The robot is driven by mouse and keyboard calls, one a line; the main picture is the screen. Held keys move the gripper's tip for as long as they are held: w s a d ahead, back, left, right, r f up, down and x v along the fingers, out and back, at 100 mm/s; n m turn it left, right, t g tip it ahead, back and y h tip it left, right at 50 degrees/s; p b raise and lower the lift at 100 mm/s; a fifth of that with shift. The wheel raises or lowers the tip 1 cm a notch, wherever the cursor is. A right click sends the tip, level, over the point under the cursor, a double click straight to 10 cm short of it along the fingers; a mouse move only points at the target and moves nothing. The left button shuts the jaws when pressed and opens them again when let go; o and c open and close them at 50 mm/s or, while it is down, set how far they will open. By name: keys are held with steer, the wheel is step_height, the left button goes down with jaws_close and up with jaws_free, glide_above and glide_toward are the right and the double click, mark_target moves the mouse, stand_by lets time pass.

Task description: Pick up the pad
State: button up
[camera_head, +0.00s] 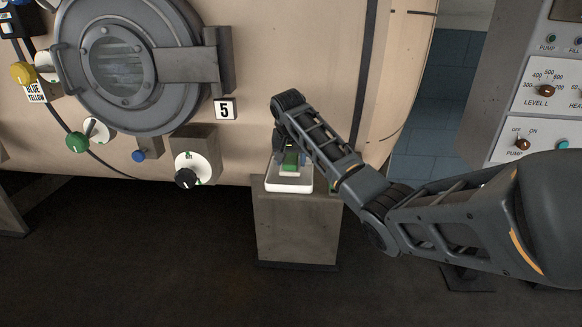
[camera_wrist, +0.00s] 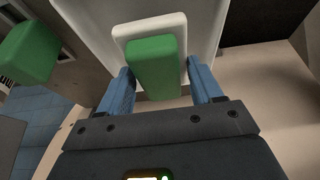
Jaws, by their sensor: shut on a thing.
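The pad (camera_wrist: 153,66) has a green block-shaped grip on a white slab. In the wrist view it lies between the two blue fingers of my gripper (camera_wrist: 160,66), which is shut on the green part. I cannot tell whether the pad touches the tray.
The white tray (camera_head: 289,187) sits on the grey pedestal (camera_head: 296,232). A large beige vessel with a round door (camera_head: 112,62) stands behind, with knobs along its lower front. A second green block (camera_wrist: 30,52) is at the left in the wrist view. A control panel (camera_head: 545,85) stands at the right.

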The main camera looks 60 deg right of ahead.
steer(key=s+d+r, duration=0.7)
steer(key=d+r, duration=0.1)
steer(key=d, duration=0.1)
steer(key=shift+s+b, duration=0.15)
steer(key=shift+b, duration=0.2)
steer(key=shift+d, duration=0.1)
steer(key=o, duration=0.5)
steer(key=c, duration=0.4)
steer(key=shift+o, duration=0.2)
